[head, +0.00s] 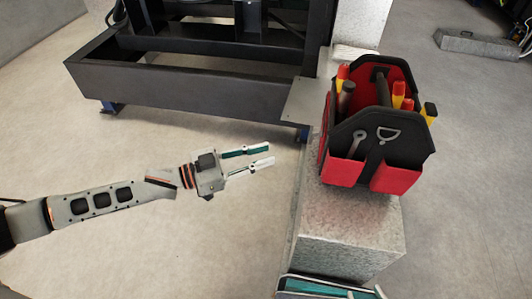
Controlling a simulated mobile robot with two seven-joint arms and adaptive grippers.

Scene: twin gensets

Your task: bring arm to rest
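My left arm comes in from the left, and its gripper (268,156) is over the bare floor. Its two fingers are apart with nothing between them, and they point right toward the concrete block, short of it. Part of my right gripper (332,289) shows at the bottom edge, in front of the near end of the block. Most of it is cut off by the frame, so its opening and anything in it cannot be told.
A red and black tool bag (372,135) with screwdrivers and a wrench stands on the concrete block (345,225). A dark steel genset frame (190,88) lies behind my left gripper. The floor (150,255) around my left arm is clear.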

